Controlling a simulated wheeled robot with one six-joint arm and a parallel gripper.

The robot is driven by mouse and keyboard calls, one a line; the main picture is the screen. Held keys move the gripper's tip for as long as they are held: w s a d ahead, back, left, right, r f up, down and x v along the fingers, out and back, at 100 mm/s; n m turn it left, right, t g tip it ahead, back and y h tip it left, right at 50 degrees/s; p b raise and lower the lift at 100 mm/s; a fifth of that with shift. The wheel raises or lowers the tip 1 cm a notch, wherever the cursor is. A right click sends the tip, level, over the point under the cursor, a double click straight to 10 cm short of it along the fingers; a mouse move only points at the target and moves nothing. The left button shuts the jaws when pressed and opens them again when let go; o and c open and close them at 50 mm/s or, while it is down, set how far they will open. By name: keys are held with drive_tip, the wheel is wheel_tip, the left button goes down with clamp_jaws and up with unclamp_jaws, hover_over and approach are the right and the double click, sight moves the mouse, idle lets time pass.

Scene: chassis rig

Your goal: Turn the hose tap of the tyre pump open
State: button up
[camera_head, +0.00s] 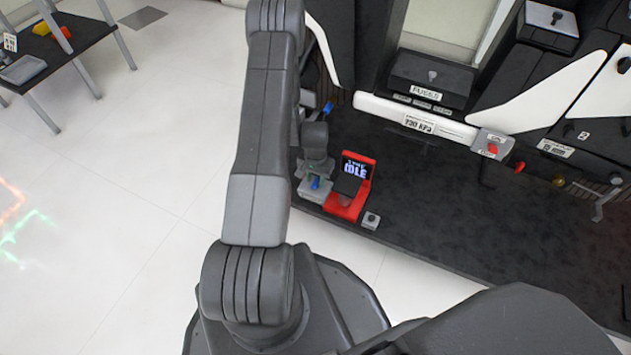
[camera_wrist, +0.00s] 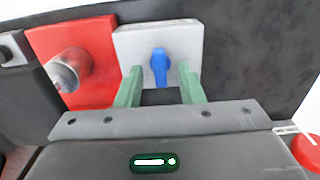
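The tyre pump is a red unit (camera_head: 345,205) with a display reading "IDLE" in the head view. The pump's red face with a round grey knob also shows in the wrist view (camera_wrist: 98,50). Beside it is a grey block (camera_wrist: 190,42) that carries the blue hose tap (camera_wrist: 159,68). The tap also shows as a small blue spot in the head view (camera_head: 315,183). My gripper (camera_wrist: 160,72) is open, with one green finger on each side of the tap. I cannot tell whether either finger touches it.
A small grey box with a knob (camera_head: 371,220) stands right of the pump. The dark bench (camera_head: 440,220) is mostly clear to the right. Another blue handle (camera_head: 327,108) is farther back. A red round thing (camera_wrist: 308,152) is at the lower right of the wrist view.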

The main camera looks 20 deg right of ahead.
drive_tip(key=shift+f, duration=0.35)
clamp_jaws()
